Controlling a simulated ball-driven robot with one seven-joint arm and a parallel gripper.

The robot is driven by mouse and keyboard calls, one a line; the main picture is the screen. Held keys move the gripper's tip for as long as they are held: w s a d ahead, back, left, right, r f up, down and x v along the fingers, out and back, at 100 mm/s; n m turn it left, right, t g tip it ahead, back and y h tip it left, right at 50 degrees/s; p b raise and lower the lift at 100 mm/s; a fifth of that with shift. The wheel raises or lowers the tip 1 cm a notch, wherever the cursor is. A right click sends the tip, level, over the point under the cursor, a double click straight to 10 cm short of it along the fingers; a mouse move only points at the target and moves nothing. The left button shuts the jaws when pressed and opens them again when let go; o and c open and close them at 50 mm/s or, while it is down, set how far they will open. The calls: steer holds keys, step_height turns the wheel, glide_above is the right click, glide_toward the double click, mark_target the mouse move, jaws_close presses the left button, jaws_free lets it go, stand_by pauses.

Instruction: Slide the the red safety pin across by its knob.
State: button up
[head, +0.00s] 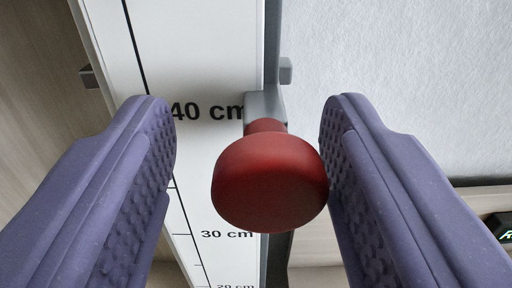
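The red safety pin's round knob (269,183) faces me in the middle of the head view. Its short red neck runs back to a grey metal block (265,107) at the edge of a white scale strip. My gripper (248,130) is open, with one purple padded finger on each side of the knob. The right finger is very close to the knob's right edge; I cannot tell whether they touch. A clear gap lies between the left finger and the knob. The knob hides part of the strip and the dark edge behind it.
The white scale strip (190,60) carries marks such as 40 cm and 30 cm. A pale textured panel (390,80) fills the right. A small dark bracket (90,76) sits left of the strip. A dark device with a green display (499,226) is at the right edge.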

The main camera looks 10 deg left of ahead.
steer(key=shift+d, duration=0.1)
steer(key=v, duration=0.7)
steer(key=shift+s, duration=0.4)
steer(key=shift+w, duration=0.1)
